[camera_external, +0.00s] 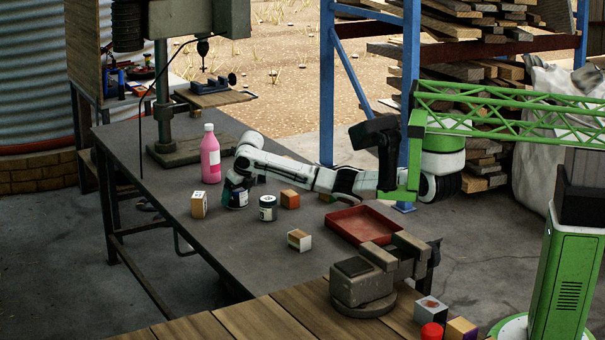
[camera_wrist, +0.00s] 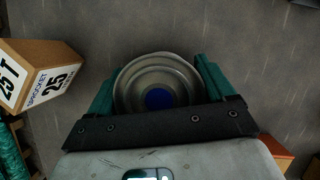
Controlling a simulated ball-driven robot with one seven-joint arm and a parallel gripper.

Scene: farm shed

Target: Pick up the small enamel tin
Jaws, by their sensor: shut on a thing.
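A small enamel tin (camera_external: 238,199), dark blue with a pale label, is at the left middle of the metal table. In the wrist view its round metal top (camera_wrist: 155,72) with a blue centre sits between my teal fingers. My gripper (camera_external: 237,188) is shut on this tin from above, and the fingers (camera_wrist: 156,92) flank its rim on both sides. I cannot tell whether its base touches the table. A second similar tin (camera_external: 267,208), dark with a white label, stands just to the right, apart from the gripper.
A sprocket box (camera_external: 199,204) is close on the left, also in the wrist view (camera_wrist: 38,77). A pink bottle (camera_external: 210,154) stands behind. An orange box (camera_external: 290,199), a white-sided box (camera_external: 299,240), a red tray (camera_external: 365,225) and a vise (camera_external: 362,284) lie rightward. The table's front left is clear.

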